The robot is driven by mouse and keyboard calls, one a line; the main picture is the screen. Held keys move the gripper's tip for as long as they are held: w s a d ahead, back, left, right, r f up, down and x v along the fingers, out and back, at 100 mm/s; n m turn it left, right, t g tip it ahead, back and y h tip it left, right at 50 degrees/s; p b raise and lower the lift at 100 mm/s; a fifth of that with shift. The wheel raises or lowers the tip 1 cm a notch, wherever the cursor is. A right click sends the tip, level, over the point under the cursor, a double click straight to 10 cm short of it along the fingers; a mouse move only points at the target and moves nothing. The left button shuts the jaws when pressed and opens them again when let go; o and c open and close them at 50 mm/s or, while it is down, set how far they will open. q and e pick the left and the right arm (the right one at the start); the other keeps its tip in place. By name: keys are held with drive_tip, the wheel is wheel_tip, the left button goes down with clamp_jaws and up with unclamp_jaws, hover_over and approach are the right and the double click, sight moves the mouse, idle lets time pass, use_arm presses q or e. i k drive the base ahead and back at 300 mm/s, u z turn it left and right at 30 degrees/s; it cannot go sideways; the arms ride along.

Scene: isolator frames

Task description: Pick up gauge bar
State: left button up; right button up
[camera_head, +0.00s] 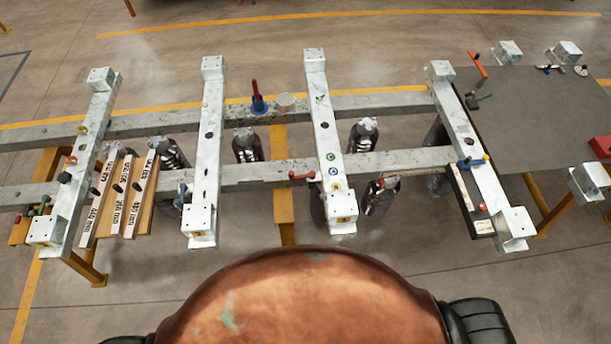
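Several white bars with black mm markings lie side by side on a wooden-coloured board (146,218) at the left. I take them to be gauge bars: a left one (92,222), a middle one (119,212) and a right one (145,192). They slant with their near ends to the left, and small dark knobs show on or beside them. The markings are too small to read surely. They lie between the leftmost and second pale metal crossbeams. Neither of my grippers shows in the head view, and nothing is seen touching the bars.
Pale crossbeams (208,130) with raised end blocks lie over two long grey rails (270,172). Dark bottle-like objects (247,150) stand below. A grey table (540,120) with tools and a red box (601,146) is at right. Open floor lies beyond.

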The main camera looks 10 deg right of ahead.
sight(123, 190)
drive_tip(key=u, duration=3.35)
drive_tip(key=i, duration=2.05)
drive_tip(key=z, duration=1.8)
